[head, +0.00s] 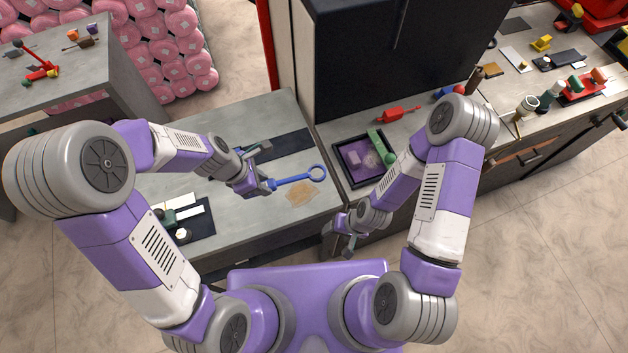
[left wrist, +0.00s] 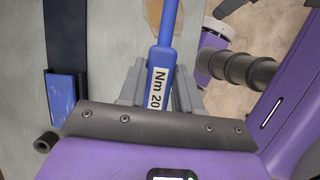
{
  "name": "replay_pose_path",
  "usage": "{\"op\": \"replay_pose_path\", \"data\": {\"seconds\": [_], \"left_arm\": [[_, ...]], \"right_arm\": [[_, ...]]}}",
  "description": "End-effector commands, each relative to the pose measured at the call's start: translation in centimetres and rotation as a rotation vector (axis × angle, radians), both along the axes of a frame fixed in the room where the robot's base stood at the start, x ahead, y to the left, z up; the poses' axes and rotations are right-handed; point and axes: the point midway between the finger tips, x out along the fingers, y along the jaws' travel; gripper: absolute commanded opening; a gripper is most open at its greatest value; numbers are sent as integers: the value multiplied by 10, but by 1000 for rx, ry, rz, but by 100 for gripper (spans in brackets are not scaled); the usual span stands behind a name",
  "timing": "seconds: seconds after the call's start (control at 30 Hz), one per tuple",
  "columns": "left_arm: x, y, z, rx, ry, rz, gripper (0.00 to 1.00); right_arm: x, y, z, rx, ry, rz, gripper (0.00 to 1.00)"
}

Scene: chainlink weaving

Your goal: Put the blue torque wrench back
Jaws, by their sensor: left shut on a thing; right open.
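The blue torque wrench (head: 295,178) has a ring end pointing right in the head view. My left gripper (head: 262,184) is shut on it near the handle, above the grey table. In the left wrist view the blue wrench (left wrist: 168,30) shows between the fingers (left wrist: 160,88), with a label reading "Nm 20". A dark strip mat (head: 285,148) lies on the table behind the wrench; a dark strip with a blue block (left wrist: 64,98) at its end shows in the left wrist view. My right gripper (head: 345,238) is open and empty, near the table's right front edge.
A brown stain-like patch (head: 302,193) lies on the table (head: 235,225) below the wrench. A black tray (head: 345,176) with purple and green items stands to the right, by a red tool (head: 398,115). A dark mat (head: 200,232) with small parts lies at front left.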

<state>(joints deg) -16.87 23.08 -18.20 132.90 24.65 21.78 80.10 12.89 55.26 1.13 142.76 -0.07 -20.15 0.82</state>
Motion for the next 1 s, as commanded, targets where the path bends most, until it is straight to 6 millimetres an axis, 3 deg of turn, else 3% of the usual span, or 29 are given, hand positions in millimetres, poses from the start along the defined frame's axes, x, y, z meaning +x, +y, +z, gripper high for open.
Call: {"op": "replay_pose_path", "data": {"seconds": [0.3,0.5,0.73,0.9,1.0], "left_arm": [[0,0,-3,0,0,0,0],[0,1,-38,0,4,2,0],[0,1,-61,0,2,2,0],[0,0,-90,-1,3,2,0],[0,0,-95,0,1,1,0]], "right_arm": [[1,0,-2,0,-1,0,68],[1,0,-17,0,-1,0,68],[1,0,-25,0,-1,0,68],[1,0,-35,0,-1,0,68],[1,0,-33,0,-1,0,68]]}}
